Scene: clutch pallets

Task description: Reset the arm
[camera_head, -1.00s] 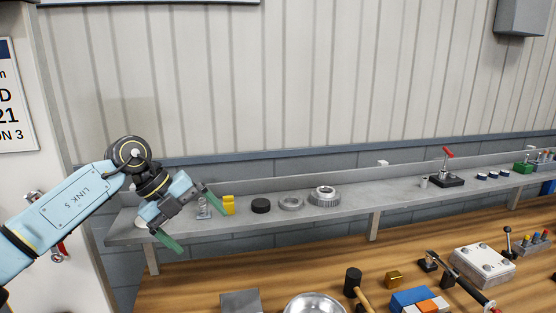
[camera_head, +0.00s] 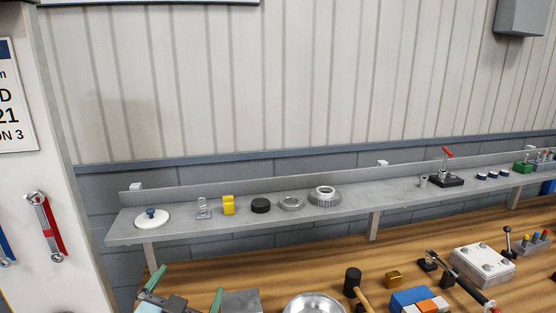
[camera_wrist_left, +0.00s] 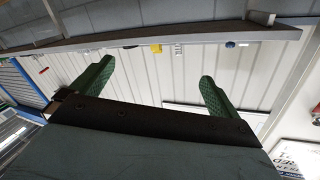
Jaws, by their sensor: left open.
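My left gripper (camera_head: 191,279) is low at the bottom left of the head view, in front of the workbench, below the grey shelf (camera_head: 340,195). Its two green fingers are spread apart with nothing between them. In the left wrist view the open green fingers (camera_wrist_left: 157,70) also show empty, with the wall panels behind them. Most of my left arm is outside the head view. My right gripper is not in view.
The shelf holds a white disc with a blue knob (camera_head: 152,217), a spring (camera_head: 203,208), a yellow block (camera_head: 228,205), a black disc (camera_head: 261,205) and metal rings.

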